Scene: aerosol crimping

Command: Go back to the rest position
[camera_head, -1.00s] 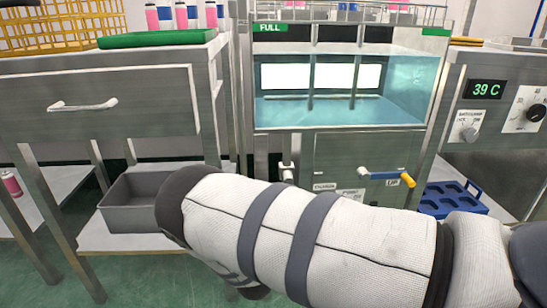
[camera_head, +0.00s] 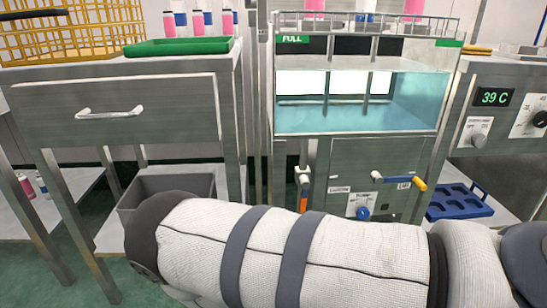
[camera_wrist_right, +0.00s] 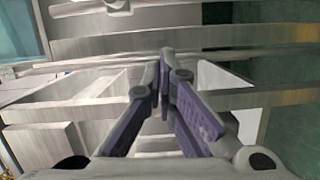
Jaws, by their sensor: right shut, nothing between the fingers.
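My right arm, in a white padded sleeve with dark bands, crosses the lower part of the head view from the right. Its gripper is not visible there. In the right wrist view my right gripper (camera_wrist_right: 165,75) is shut, its purple-padded fingers meeting at the tips with nothing between them. Metal table framework lies beyond the fingertips. My left gripper is in neither view.
A water tank (camera_head: 350,103) stands at centre, beside a control panel reading 39 C (camera_head: 495,97). A drawer table (camera_head: 110,115) at left carries a green tray (camera_head: 180,46) and a yellow basket (camera_head: 70,38). A grey bin (camera_head: 190,185) and a blue rack (camera_head: 460,203) sit low.

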